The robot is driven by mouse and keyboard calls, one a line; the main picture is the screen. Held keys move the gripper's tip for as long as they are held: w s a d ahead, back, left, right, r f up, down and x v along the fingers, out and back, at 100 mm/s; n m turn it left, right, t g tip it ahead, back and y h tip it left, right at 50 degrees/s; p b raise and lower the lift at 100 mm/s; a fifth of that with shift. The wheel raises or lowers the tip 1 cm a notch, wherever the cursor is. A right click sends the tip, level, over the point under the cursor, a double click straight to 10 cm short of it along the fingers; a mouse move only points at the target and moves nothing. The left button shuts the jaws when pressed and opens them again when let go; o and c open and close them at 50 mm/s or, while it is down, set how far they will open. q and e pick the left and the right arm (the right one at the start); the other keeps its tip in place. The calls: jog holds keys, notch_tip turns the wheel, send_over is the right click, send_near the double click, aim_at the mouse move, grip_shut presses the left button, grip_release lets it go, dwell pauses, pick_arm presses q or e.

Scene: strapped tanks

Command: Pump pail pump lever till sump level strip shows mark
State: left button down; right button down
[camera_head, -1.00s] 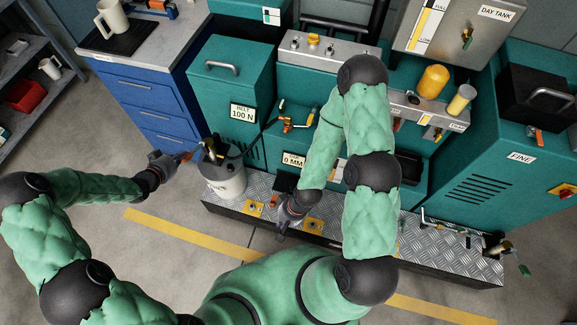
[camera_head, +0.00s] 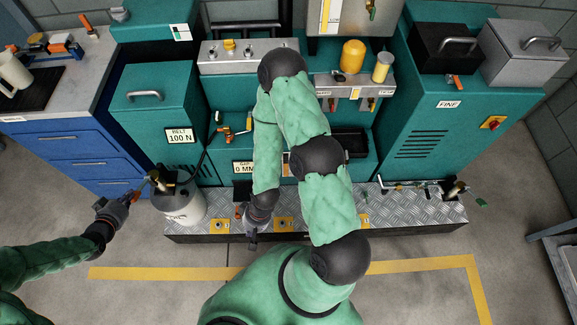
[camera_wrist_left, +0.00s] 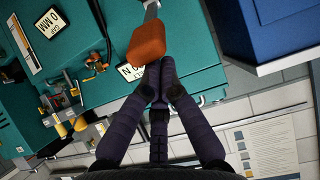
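The white pail (camera_head: 180,206) with a dark pump top (camera_head: 176,178) stands at the left end of the tread-plate step. The pump lever's orange grip (camera_head: 133,196) points left from it and shows large in the left wrist view (camera_wrist_left: 147,45). My left gripper (camera_head: 124,200) is at the grip. In the wrist view its fingertips (camera_wrist_left: 159,68) meet, and the grip overlaps them; contact is unclear. A white and orange strip (camera_wrist_left: 22,42) stands beside the GAP 0 MM plate (camera_wrist_left: 52,20); its level is unreadable. My right gripper (camera_head: 251,228) hangs over the step, its fingers unclear.
A green cabinet with a BELT 100 N plate (camera_head: 180,135) stands behind the pail, and blue drawers (camera_head: 70,155) are at left. The tread-plate step (camera_head: 400,208) runs right. A yellow floor line (camera_head: 170,273) crosses in front. My right arm blocks part of the machine.

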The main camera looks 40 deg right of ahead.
pick_arm(q)
jog(key=shift+f, duration=0.25)
dwell(0.4)
jog(key=shift+s+a+f+b, duration=0.2)
jog(key=shift+s+f+b, duration=0.1)
jog(key=shift+f+b, duration=0.35)
jog(key=shift+s+a+f+b, duration=0.2)
jog(key=shift+s+f+b, duration=0.15)
jog(key=shift+f, duration=0.5)
jog(key=shift+s+a+f+b, duration=0.25)
jog(key=shift+f+b, duration=0.35)
jog(key=shift+f, duration=0.15)
jog(key=shift+d+r, duration=0.1)
jog(key=shift+r, duration=0.1)
jog(key=shift+w+d+r+p, duration=0.25)
jog(key=shift+r+p, duration=0.25)
jog(key=shift+r, duration=0.25)
jog(key=shift+w+d+r+p, duration=0.15)
jog(key=shift+w+r+p, duration=0.15)
jog(key=shift+r+p, duration=0.35)
jog(key=shift+w+d+r+p, duration=0.2)
jog(key=shift+w+r+p, duration=0.15)
jog(key=shift+r, duration=0.6)
jog(key=shift+w+d+r+p, duration=0.15)
jog(key=shift+w+r+p, duration=0.1)
jog(key=shift+r+p, duration=0.2)
jog(key=p+v, duration=0.4)
jog(key=v, duration=0.3)
jog(key=shift+d, duration=0.1)
